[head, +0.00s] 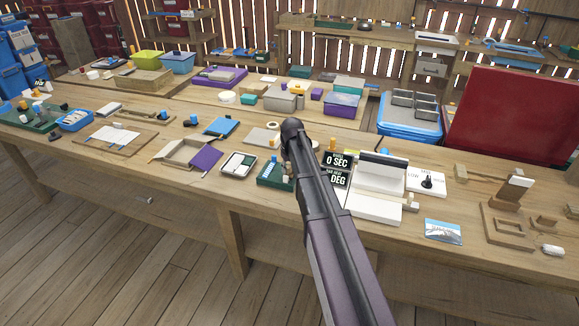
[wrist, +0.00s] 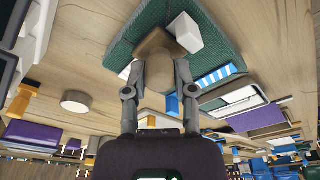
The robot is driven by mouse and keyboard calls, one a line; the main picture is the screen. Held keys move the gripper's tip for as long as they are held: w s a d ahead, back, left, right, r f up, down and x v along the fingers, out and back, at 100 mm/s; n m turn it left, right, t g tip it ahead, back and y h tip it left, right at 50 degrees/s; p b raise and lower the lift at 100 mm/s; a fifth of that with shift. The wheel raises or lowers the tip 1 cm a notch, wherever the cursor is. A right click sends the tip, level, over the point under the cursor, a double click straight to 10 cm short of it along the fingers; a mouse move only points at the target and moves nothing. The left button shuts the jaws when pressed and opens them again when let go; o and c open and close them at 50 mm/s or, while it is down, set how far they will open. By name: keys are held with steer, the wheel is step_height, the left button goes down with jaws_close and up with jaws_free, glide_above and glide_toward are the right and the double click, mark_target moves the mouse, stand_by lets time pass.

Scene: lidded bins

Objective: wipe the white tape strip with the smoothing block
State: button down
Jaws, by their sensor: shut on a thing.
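My gripper (wrist: 160,68) is closed around a tan block with a rounded top (wrist: 155,48) in the wrist view; I take it for the smoothing block. The block is over a dark green ribbed tray (wrist: 128,45); whether it touches the tray is unclear. A white block-like piece (wrist: 186,33) is right beside it on the tray. I cannot pick out the white tape strip with certainty. In the head view the green tray (head: 270,174) shows left of my arm, which hides my gripper and the held block.
A tray with white contents (head: 238,163) and an open box with a purple flap (head: 206,159) are to the left. A black sign (head: 338,161) and a white device (head: 378,180) are close on the right. The bench's front edge by the green tray is clear.

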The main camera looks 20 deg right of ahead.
steer(key=shift+r, duration=0.1)
steer(key=shift+r+p, duration=2.9)
steer(key=shift+p, duration=0.15)
steer(key=shift+r+p, duration=1.5)
